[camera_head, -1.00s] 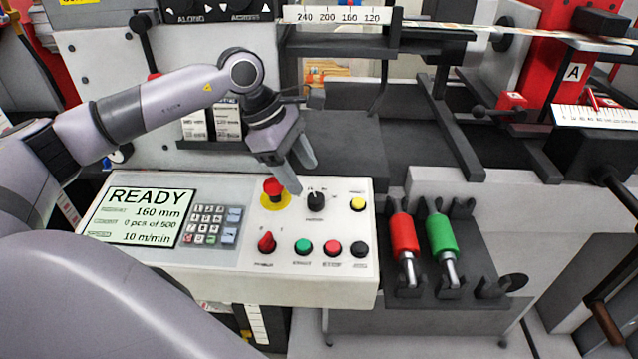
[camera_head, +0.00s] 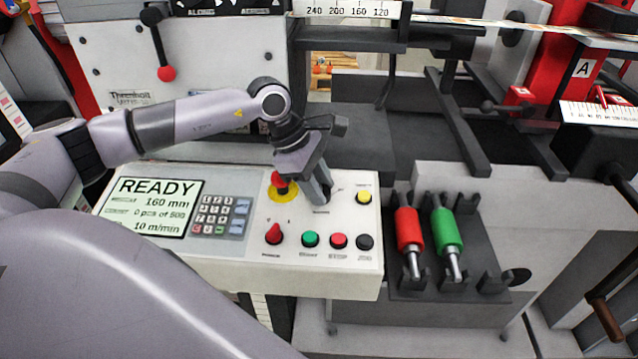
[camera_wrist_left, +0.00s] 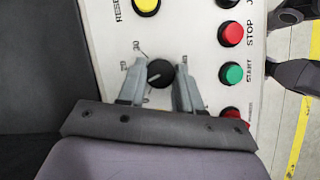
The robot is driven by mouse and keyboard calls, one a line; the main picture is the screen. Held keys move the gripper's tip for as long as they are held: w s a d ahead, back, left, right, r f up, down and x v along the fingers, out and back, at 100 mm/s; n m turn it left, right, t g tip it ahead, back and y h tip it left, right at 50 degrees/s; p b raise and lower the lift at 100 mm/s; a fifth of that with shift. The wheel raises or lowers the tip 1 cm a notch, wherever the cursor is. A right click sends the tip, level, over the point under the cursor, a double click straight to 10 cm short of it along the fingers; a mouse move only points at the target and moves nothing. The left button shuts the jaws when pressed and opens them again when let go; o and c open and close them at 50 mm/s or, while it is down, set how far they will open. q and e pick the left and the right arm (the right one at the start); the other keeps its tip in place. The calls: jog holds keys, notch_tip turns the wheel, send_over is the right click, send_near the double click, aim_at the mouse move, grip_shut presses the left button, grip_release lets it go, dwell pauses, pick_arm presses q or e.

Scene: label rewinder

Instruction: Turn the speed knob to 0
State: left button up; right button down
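The black speed knob (camera_wrist_left: 160,73) sits on the white control panel (camera_head: 340,268), with numbers such as 20 and 30 around it in the left wrist view. A pale pointer mark on it points to the left there. My left gripper (camera_head: 319,196) is over the knob and hides it in the head view. In the left wrist view its two fingers (camera_wrist_left: 159,84) stand on either side of the knob, apart, with the knob between them; firm contact is not clear. The screen (camera_head: 152,207) shows READY, 160 mm and 10 m/min. My right gripper is not in view.
A red emergency stop (camera_head: 280,186) on a yellow ring is close left of the gripper. A yellow button (camera_head: 363,198) is to the right. A red selector (camera_head: 274,234) and green, red and black buttons line the front.

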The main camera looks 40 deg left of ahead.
pick_arm(q)
jog(key=shift+f+n+t+b, duration=0.2)
jog(key=shift+n+t+b, duration=0.1)
jog(key=shift+n+b, duration=0.5)
jog(key=n+t+b, duration=0.1)
jog(key=n+b, duration=0.2)
jog(key=shift+s+d+y+b, duration=0.1)
jog(key=shift+y+b, duration=0.2)
jog(key=shift+y, duration=0.1)
jog(key=shift+r+n+t+y+b, duration=0.15)
jog(key=shift+n+t+y+b, duration=0.45)
jog(key=shift+n+b, duration=1.15)
jog(key=o, duration=1)
jog(key=shift+s, duration=0.1)
jog(key=shift+o, duration=0.2)
jog(key=shift+r, duration=0.15)
